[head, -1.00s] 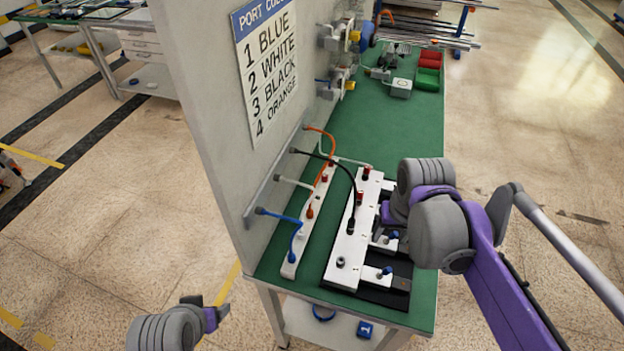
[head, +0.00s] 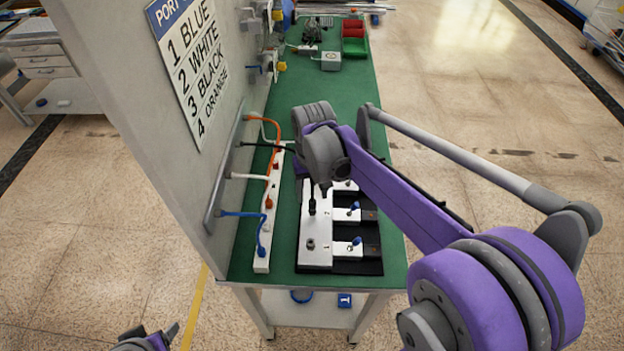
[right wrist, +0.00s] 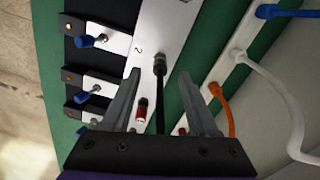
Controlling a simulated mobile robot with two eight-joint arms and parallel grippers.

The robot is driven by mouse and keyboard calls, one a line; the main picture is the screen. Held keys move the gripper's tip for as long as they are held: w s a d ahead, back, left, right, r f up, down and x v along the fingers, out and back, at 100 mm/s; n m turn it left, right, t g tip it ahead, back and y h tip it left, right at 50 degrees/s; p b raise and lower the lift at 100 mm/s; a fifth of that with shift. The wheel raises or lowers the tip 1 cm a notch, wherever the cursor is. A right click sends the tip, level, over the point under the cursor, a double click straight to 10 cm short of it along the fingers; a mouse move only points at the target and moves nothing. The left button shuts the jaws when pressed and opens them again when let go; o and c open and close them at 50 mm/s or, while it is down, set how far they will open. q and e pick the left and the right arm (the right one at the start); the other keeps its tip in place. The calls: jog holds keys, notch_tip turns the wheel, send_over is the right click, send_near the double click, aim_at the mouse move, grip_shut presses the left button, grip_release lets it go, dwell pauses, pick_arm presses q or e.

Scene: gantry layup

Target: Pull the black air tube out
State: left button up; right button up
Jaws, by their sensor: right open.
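The black air tube (head: 262,147) runs from the wall rail, passes behind my right wrist, and ends in a black fitting (head: 312,206) standing in the white block (head: 315,258). In the right wrist view the tube (right wrist: 160,113) lies between the two open fingers of my right gripper (right wrist: 160,74). Its fitting (right wrist: 160,65) is near the fingertips, beside the printed 2. Clear gaps show on both sides of the tube. In the head view my right wrist hides the far end of the block. My left gripper (head: 160,338) is at the bottom edge, partly cut off, away from the bench.
A narrow white strip (head: 263,262) beside the block takes blue (head: 262,238), white and orange (head: 276,165) tubes. A red-capped fitting (right wrist: 141,113) is close to one finger. Blue-knobbed clamps (head: 357,240) line the block's right side.

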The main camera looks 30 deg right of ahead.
aim_at(312, 203)
jog(key=shift+f, duration=1.25)
grip_shut()
